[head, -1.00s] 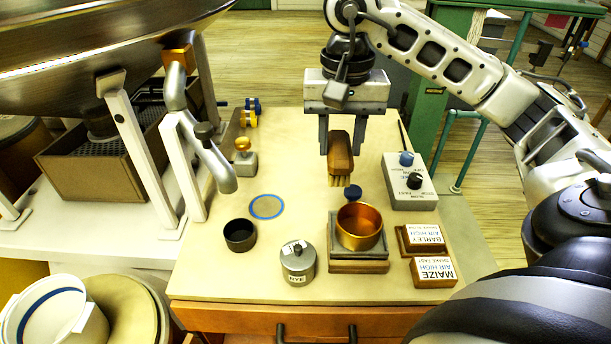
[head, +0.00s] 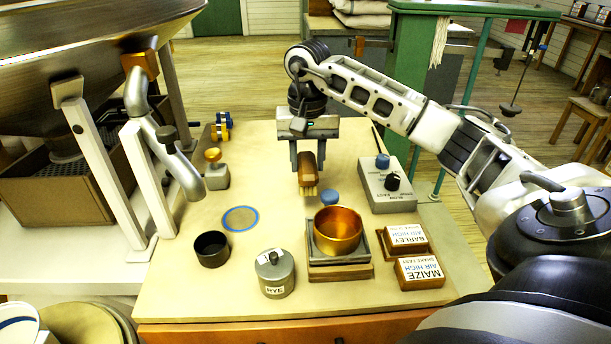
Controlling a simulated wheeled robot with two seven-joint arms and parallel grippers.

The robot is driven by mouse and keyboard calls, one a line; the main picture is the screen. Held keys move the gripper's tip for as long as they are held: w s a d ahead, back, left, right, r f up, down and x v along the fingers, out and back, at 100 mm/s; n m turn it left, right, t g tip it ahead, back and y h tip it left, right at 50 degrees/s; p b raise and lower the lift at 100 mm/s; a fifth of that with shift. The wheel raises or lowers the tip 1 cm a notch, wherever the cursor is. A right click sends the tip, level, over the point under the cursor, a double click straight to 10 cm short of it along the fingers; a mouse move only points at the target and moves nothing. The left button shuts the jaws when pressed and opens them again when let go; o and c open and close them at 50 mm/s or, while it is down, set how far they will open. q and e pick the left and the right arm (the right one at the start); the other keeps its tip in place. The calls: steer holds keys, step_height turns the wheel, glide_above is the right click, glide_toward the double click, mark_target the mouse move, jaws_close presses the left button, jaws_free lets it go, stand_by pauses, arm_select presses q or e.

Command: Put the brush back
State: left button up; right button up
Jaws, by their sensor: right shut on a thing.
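The brush (head: 308,171) has a brown wooden back and pale bristles pointing down. My right gripper (head: 308,164) is shut on it and holds it over the back middle of the cream tabletop, behind the brass pan. The bristle tips seem a little above the table, but I cannot tell the exact gap. My left gripper is not in view.
A brass pan (head: 337,229) sits on a square stand, with a blue knob (head: 329,198) behind it. A grey control box (head: 386,187) stands right. A RYE canister (head: 275,273), dark cup (head: 211,249) and MAIZE block (head: 419,273) are in front. A blue ring (head: 240,218) marks clear table at left.

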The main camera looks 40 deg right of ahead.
mark_target(306, 157)
steer(key=f, duration=0.1)
steer(key=w+d+f, duration=0.1)
steer(key=w+f, duration=0.1)
steer(key=shift+d+f, duration=0.1)
steer(key=shift+d, duration=0.2)
steer(key=shift+w+d+f, duration=0.15)
steer(key=shift+f, duration=1.45)
steer(key=shift+f, duration=0.15)
steer(key=o, duration=0.9)
